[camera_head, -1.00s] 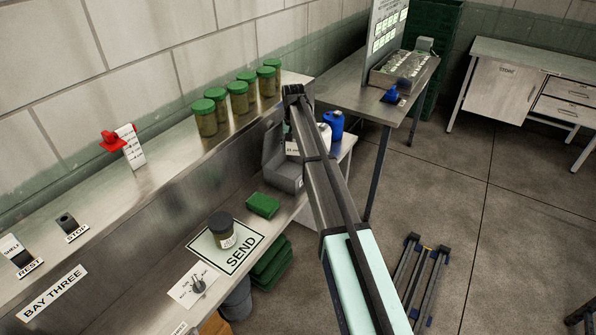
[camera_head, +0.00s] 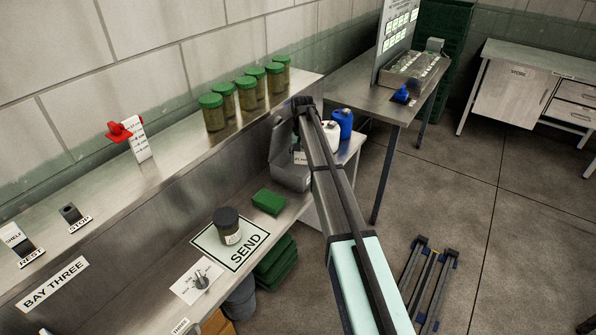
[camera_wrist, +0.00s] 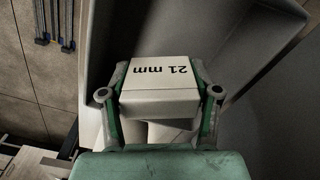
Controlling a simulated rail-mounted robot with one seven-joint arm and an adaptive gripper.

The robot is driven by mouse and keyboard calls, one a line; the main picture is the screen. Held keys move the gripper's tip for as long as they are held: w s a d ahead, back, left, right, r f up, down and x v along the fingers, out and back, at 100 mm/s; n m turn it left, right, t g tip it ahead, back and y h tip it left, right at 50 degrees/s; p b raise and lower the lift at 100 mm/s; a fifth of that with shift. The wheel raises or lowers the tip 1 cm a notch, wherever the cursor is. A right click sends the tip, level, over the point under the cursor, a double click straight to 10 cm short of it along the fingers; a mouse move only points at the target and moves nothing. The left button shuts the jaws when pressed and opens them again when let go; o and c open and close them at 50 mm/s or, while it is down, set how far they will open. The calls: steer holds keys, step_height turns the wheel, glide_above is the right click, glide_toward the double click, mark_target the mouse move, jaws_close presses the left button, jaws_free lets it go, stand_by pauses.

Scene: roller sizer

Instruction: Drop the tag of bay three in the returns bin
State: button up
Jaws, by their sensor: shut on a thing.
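In the head view, a grey open box (camera_head: 289,178) stands on the lower bench behind my arm, likely the same container. A small white label shows at its right side, partly hidden by my arm. My gripper itself is hidden there. A "BAY THREE" sign (camera_head: 53,283) is on the bench front at left.
A dark-lidded jar (camera_head: 227,227) stands on the "SEND" mat (camera_head: 246,251), with a green block (camera_head: 268,202) beside it. Several green-lidded jars (camera_head: 247,93) and a red-clipped white card (camera_head: 139,142) are on the upper shelf. Blue (camera_head: 342,122) and white bottles stand right of the box.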

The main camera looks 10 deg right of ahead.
steer(key=o, duration=1)
steer(key=shift+r, duration=0.15)
